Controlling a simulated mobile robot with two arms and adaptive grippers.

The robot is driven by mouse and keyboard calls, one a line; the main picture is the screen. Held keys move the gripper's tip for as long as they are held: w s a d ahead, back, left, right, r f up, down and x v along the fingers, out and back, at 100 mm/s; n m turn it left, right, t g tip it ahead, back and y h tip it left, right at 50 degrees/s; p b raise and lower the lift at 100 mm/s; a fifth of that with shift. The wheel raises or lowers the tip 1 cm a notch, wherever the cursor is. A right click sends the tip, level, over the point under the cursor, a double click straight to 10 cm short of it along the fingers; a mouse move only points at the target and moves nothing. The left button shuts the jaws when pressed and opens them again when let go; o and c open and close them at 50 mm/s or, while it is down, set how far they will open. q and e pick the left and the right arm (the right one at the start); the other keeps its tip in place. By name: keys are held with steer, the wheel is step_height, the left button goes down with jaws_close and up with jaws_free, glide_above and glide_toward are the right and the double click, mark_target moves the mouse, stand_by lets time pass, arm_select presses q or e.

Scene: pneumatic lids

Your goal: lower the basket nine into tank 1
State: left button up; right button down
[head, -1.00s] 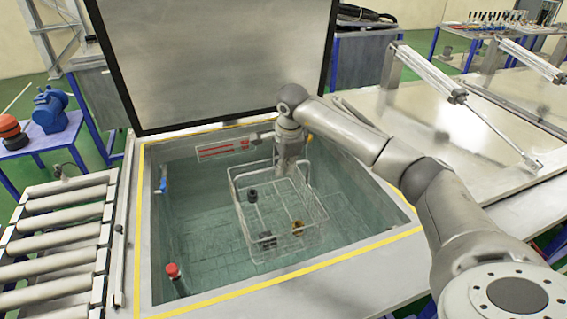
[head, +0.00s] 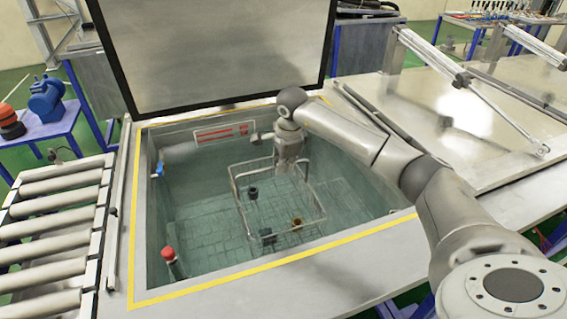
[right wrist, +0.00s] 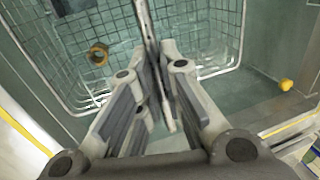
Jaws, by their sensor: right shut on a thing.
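The wire basket (head: 276,207) hangs inside the open tank (head: 185,215), toward its right half, roughly level. Its upper frame shows clearly; its lower part looks blurred through the water. Small parts lie in it, among them a black one (head: 252,192) and a brass ring (head: 297,221); the ring also shows in the right wrist view (right wrist: 98,55). My right gripper (head: 289,164) points down at the basket's far side. In the right wrist view its fingers (right wrist: 160,72) are shut on the basket's upright handle bar (right wrist: 145,28). My left gripper is not in view.
The tank's raised lid (head: 215,55) stands behind it. A red-topped fitting (head: 168,254) is at the near left corner and a blue valve (head: 160,168) on the left wall. A roller conveyor (head: 50,230) lies left. A closed steel lid (head: 470,115) lies right.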

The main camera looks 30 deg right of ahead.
step_height(320, 180, down, 8)
steer(key=b, duration=0.6)
steer(key=shift+f, duration=0.15)
steer(key=shift+w+f, duration=0.1)
steer(key=shift+f, duration=0.3)
stand_by(0.9)
steer(key=c, duration=1.5)
jaws_free()
steer(key=w+d+p+v, duration=0.1)
steer(key=p+v, duration=0.7)
steer(key=v, duration=1.5)
steer(key=shift+w+a+r+p, duration=0.25)
steer(key=shift+w+r+p, duration=0.05)
steer(key=shift+w+r, duration=0.4)
